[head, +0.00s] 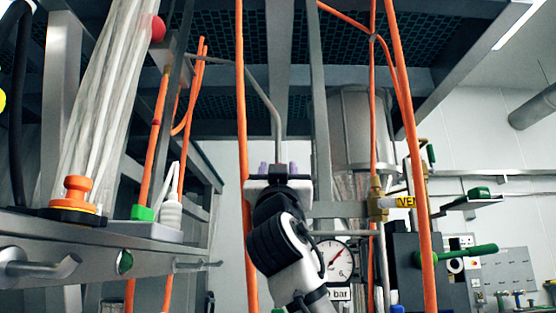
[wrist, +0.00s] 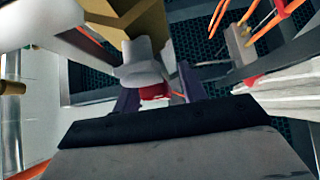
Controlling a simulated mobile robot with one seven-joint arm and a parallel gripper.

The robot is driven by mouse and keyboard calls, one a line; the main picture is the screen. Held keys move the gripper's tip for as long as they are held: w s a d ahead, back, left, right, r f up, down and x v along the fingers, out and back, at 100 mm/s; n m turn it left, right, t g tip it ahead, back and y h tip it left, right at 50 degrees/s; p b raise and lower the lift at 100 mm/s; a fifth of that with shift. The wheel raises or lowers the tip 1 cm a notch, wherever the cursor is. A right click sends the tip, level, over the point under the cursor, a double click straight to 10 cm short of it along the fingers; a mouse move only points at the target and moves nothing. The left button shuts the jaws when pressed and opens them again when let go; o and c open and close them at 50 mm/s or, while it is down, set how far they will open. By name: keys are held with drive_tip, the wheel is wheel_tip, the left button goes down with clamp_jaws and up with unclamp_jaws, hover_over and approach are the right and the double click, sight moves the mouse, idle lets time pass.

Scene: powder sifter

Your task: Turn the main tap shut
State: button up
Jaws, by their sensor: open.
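My gripper (head: 278,168) points away from me and upward in the middle of the head view, with its two purple fingers apart. In the wrist view my open gripper (wrist: 157,90) has a small red part (wrist: 154,91) between or just behind its fingers. A grey fitting (wrist: 146,65) and a brass body (wrist: 128,22) stand close above it, partly covering it. I cannot tell whether the fingers touch any of these. No label marks the main tap, so I cannot tell for sure that this is it. My gripper hides what lies behind it in the head view.
Orange hoses (head: 243,120) hang near my arm. A brass valve (head: 377,201) with a vent label and a green-handled lever (head: 470,254) are at right. A pressure gauge (head: 336,260) sits low behind my arm. A metal shelf (head: 90,246) stands at left.

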drive_tip(key=shift+w+r, duration=0.15)
clamp_jaws()
